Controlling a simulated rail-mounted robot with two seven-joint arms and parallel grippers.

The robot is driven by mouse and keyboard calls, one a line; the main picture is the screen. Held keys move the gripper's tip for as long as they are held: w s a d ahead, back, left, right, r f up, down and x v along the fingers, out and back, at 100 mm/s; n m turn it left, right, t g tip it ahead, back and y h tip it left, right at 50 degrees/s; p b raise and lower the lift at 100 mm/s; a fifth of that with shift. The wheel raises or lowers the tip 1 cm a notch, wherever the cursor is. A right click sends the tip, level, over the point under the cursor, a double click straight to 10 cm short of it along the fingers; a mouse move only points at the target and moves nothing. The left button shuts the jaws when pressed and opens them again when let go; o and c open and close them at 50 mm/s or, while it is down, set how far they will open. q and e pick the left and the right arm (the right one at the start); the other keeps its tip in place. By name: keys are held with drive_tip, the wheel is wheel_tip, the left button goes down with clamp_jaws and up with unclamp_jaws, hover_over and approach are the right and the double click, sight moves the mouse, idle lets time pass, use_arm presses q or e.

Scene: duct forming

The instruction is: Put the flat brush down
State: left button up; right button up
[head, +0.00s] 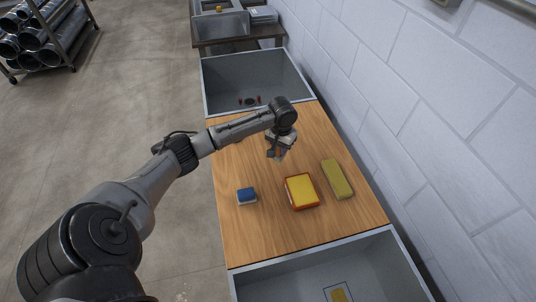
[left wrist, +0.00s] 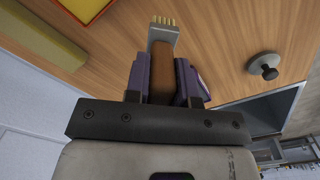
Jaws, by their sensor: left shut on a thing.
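My left gripper (head: 277,153) is over the far half of the wooden table (head: 240,155). In the left wrist view its two purple-sided fingers (left wrist: 163,80) are shut on the brown handle of the flat brush (left wrist: 161,72). The brush's metal band and short pale yellow bristles point away from the gripper toward the wood. I cannot tell whether the bristles touch the table. In the head view the brush is mostly hidden by the gripper. My right gripper is not in view.
A blue-and-white block (head: 246,196), a yellow block with red edges (head: 301,191) and a long olive-yellow block (head: 337,179) lie on the nearer table. Grey bins stand at the far end (head: 255,80) and near end (head: 380,265). A wall (head: 420,100) runs along the right.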

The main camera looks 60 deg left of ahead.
use_arm(q)
drive_tip(key=shift+s+a+f+b, duration=0.1)
drive_tip(key=shift+s+a+f, duration=0.25)
drive_tip(key=shift+a+f, duration=0.65)
drive_tip(key=shift+s+a+f+b, duration=0.1)
drive_tip(key=shift+s+a+f, duration=0.3)
drive_tip(key=shift+f, duration=0.95)
drive_tip(key=shift+s+a+f+b, duration=0.1)
drive_tip(key=shift+s+a+f, duration=0.2)
drive_tip(key=shift+a+f, duration=0.7)
drive_tip(key=shift+d+f, duration=0.15)
drive_tip(key=shift+f, duration=0.15)
drive_tip(key=o, duration=0.8)
drive_tip(key=shift+o, duration=0.2)
